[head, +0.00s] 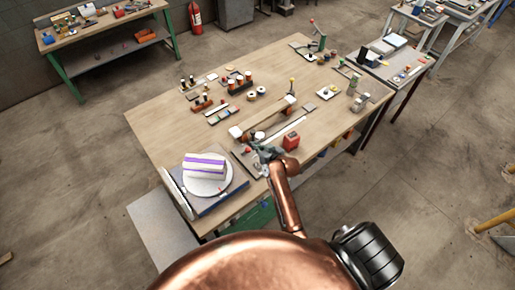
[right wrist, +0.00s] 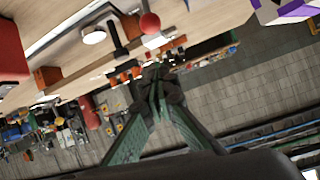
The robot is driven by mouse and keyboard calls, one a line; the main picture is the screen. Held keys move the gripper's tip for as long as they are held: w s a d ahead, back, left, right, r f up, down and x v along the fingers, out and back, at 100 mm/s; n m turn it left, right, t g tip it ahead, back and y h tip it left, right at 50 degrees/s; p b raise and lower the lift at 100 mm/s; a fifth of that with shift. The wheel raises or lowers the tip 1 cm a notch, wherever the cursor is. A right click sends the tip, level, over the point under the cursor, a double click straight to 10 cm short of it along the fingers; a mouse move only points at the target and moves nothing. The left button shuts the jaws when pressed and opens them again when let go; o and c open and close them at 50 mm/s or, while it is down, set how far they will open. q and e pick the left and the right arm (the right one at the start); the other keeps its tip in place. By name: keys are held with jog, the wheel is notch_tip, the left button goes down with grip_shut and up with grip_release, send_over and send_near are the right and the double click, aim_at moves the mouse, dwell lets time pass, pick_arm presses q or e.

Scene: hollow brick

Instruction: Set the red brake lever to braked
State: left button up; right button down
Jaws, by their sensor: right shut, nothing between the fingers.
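A small red ball knob (head: 248,149), which looks like the brake lever's end, sits near the front edge of the workbench. In the right wrist view the red knob (right wrist: 150,23) stands on a stem beside a dark upright part. I cannot tell which position the lever is in. My right gripper (head: 260,150) is just to the right of the knob. Its green fingers (right wrist: 155,85) are shut and empty, apart from the knob in the right wrist view. My left gripper is not in view.
A round white turntable (head: 222,188) bears a white block with purple stripes (head: 205,160), left of my right gripper. A red box (head: 291,141) stands close to its right. A long rail fixture (head: 267,118) and several small parts lie behind.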

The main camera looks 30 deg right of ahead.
jog(key=shift+v, duration=1.2)
jog(key=shift+s, duration=0.1)
